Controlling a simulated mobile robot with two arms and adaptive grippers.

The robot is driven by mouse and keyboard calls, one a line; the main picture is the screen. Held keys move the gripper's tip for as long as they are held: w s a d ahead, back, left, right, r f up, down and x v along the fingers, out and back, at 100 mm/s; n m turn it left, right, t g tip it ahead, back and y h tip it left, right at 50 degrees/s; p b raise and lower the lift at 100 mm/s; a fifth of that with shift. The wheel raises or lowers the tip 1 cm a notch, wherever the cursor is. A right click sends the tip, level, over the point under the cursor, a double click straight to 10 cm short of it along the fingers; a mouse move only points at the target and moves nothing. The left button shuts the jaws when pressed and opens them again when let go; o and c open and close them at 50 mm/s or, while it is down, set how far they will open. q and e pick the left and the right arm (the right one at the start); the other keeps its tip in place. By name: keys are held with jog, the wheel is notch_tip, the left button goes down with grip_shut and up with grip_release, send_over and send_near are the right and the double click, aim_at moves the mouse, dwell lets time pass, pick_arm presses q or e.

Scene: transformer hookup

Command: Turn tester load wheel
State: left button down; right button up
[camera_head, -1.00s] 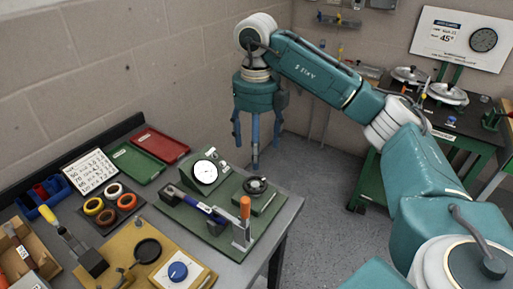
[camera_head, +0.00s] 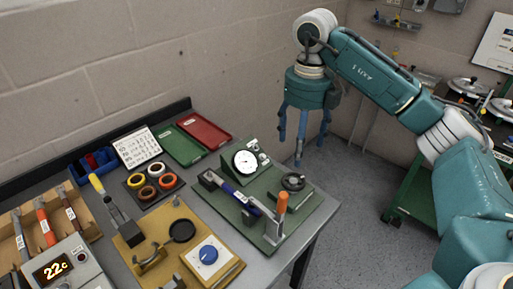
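The tester is a green base plate (camera_head: 232,208) on the table, with a white-faced dial gauge (camera_head: 245,161) at its back. A small dark wheel (camera_head: 293,181), likely the load wheel, sits on the plate's right part. A bar with a blue sleeve (camera_head: 246,198) lies across the plate, next to an upright orange-handled lever (camera_head: 282,203). My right gripper (camera_head: 302,150) points down with its fingers spread and empty. Its lowest fingertip appears just above and behind the wheel in the picture; I see no contact, and the height gap is hard to judge. My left gripper is out of view.
Tape rolls (camera_head: 156,170), a green tray (camera_head: 178,146) and a red tray (camera_head: 204,131) lie to the left. A display box (camera_head: 88,262) reads 22c. Open floor lies right of the table.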

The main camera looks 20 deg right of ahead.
aim_at(294, 180)
jog(key=f+n+p, duration=0.1)
jog(key=f+n, duration=0.2)
jog(key=n, duration=0.6)
jog(key=f+n+p, duration=0.2)
jog(key=f+n, duration=0.2)
jog(key=n, duration=0.6)
jog(key=f+n+p, duration=0.2)
jog(key=f+n, duration=0.2)
jog(key=n, duration=0.5)
jog(key=shift+w+n, duration=0.25)
jog(key=shift+n, duration=0.05)
jog(key=shift+a+f+p, duration=0.1)
jog(key=shift+f+p, duration=0.25)
jog(key=shift+f, duration=0.15)
